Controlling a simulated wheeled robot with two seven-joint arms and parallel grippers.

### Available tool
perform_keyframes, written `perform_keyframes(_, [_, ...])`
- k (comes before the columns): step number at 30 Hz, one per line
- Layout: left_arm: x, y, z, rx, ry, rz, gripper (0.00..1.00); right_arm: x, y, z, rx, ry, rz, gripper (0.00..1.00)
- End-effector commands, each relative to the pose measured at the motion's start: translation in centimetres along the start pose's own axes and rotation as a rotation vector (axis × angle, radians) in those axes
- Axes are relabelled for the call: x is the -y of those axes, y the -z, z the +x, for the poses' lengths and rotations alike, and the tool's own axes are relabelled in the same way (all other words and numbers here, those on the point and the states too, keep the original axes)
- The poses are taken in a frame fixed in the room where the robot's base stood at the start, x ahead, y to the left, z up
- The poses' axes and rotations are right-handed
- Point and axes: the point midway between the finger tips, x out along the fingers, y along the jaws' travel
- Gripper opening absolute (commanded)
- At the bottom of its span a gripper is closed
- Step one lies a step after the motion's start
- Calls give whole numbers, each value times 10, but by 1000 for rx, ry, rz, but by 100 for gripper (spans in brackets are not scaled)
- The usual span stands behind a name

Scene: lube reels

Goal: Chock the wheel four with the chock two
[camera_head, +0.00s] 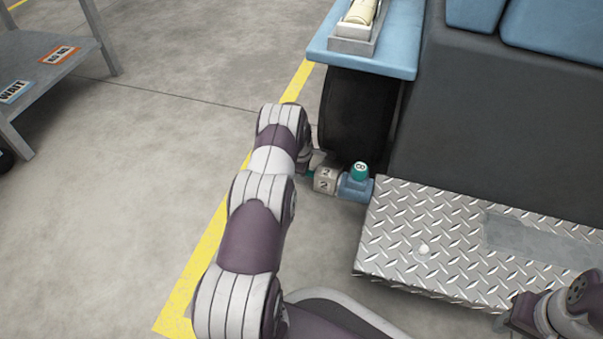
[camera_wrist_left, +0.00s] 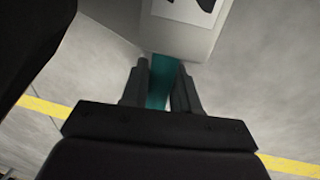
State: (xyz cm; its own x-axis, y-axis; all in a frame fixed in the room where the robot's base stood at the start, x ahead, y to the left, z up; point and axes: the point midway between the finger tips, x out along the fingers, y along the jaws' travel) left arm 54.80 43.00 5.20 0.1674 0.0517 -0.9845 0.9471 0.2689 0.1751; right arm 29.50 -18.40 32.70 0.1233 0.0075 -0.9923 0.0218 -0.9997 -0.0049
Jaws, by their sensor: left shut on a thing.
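Chock two (camera_head: 325,180) is a pale grey block with the number 2 on its faces. My left gripper (camera_wrist_left: 162,85) is shut on its teal handle (camera_wrist_left: 161,72), and the block (camera_wrist_left: 178,35) extends beyond the fingertips. In the head view my arm mostly hides the fingers. A black wheel (camera_head: 357,118) stands under a blue fender, just above the chock in the picture. No number shows on the wheel. I cannot tell whether chock and wheel touch. My right gripper is out of view; only part of that arm shows at lower right.
A blue-grey fitting (camera_head: 355,188) with a green cap marked 8 (camera_head: 359,171) sits right beside the chock. A diamond-plate step (camera_head: 440,240) lies right of it. A grey rack (camera_head: 45,65) stands at upper left. The floor between is clear, crossed by a yellow line (camera_head: 205,255).

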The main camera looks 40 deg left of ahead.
Motion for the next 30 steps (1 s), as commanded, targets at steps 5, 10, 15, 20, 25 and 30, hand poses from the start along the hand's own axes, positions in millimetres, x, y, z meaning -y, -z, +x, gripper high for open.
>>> perform_keyframes(5, [-19, 2, -9, -3, -52, -41, 43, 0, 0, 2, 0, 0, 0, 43])
perform_keyframes(10, [-19, 2, -9, -4, -53, -40, 60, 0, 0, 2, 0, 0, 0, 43])
perform_keyframes(15, [-19, 2, -10, -3, -51, -39, 60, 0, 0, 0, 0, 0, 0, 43])
perform_keyframes(20, [-19, 2, -44, -4, -47, -34, 60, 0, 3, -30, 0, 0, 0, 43])
perform_keyframes(25, [-15, 2, -95, -4, -37, -21, 60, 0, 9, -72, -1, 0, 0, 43])
perform_keyframes(30, [-8, 2, -127, -4, -24, -9, 60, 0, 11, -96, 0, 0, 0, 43])
